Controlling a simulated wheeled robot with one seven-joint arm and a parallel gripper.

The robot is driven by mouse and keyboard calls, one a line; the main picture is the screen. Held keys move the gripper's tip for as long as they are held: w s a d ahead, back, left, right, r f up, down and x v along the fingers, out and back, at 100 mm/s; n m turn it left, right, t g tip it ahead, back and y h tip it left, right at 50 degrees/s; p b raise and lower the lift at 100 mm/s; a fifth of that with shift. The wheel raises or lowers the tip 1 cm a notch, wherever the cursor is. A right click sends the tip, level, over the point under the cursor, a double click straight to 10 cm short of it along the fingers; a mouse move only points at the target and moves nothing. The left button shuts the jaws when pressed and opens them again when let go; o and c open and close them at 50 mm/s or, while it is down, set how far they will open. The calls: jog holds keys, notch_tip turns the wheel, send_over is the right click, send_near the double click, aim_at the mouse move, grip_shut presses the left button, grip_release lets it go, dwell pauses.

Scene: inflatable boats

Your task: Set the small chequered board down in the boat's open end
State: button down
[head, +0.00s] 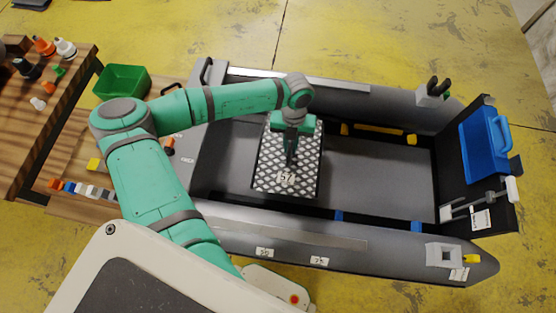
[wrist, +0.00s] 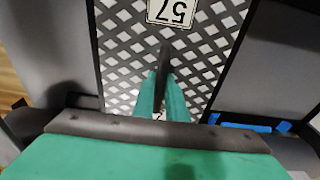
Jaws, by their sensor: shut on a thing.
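The small chequered board (head: 270,172) is black and white with a white label reading 57. It is inside the outline of the grey inflatable boat (head: 380,185), left of the middle of the boat's floor. My gripper (head: 291,158) reaches down over it and is shut on it. In the wrist view the board (wrist: 122,42) fills the middle, with my gripper's fingers (wrist: 163,75) in front of its pattern. I cannot tell whether the board touches the floor or hangs above it.
A blue box (head: 484,145) stands at the boat's right end. A yellow bar (head: 378,130) lies along the far inner side. Bare floor shows right of the board. A wooden table (head: 30,120) and a green bin (head: 122,82) are at the left.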

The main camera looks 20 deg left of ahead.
jog(key=shift+f, duration=4.85)
jog(key=c, duration=1.8)
grip_release()
jog(key=shift+f, duration=0.15)
jog(key=shift+o, duration=0.2)
jog(key=r, duration=0.4)
jog(key=w+r, duration=0.1)
jog(key=r, duration=0.7)
jog(key=shift+w+a+r, duration=0.1)
jog(key=shift+w+a, duration=0.1)
